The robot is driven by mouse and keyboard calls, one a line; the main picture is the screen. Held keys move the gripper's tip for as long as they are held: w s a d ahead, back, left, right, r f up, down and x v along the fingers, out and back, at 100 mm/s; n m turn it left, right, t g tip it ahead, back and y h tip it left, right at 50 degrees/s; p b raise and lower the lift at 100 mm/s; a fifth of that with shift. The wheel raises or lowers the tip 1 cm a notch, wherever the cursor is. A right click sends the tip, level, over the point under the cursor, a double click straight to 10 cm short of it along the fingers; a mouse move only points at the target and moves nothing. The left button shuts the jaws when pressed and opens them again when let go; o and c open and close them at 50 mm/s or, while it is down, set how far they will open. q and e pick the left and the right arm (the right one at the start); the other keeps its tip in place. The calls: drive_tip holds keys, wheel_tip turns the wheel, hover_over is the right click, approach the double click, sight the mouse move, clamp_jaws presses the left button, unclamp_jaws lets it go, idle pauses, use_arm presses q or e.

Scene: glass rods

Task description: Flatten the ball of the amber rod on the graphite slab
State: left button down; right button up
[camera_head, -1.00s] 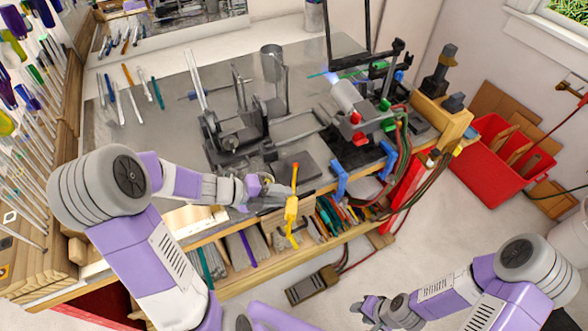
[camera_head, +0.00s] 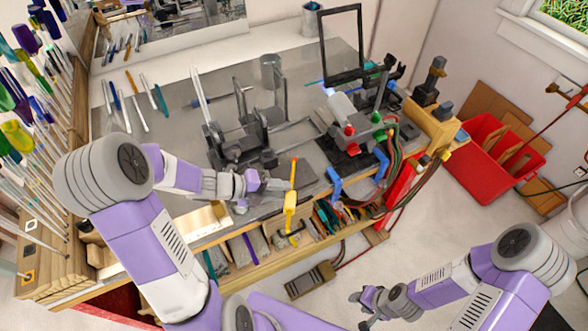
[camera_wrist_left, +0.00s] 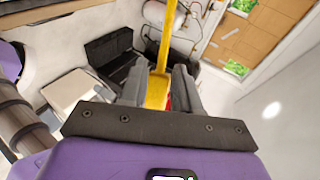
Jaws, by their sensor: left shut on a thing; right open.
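The amber rod (camera_head: 291,198) is yellow-orange and stands roughly upright in my left gripper (camera_head: 284,186) at the bench's front edge. Its top end looks orange; the ball is too small to make out clearly. In the left wrist view the yellow rod (camera_wrist_left: 165,45) runs up from between the two shut fingers (camera_wrist_left: 160,88). A dark grey slab (camera_head: 312,172), likely the graphite slab, lies flat on the bench just behind the rod. I cannot tell whether they touch. My right gripper (camera_head: 361,310) is open and empty, low in front of the bench.
A torch (camera_head: 342,108) with a bluish tip stands on the bench behind and to the right. A metal stand (camera_head: 245,130) is at the middle. Loose rods lie at the back left. A red bin (camera_head: 490,160) is on the floor at right.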

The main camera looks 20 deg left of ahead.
use_arm(q)
drive_tip(key=shift+f, duration=0.1)
wheel_tip(320, 180, up, 8)
drive_tip(key=shift+p, duration=0.3)
idle(0.3)
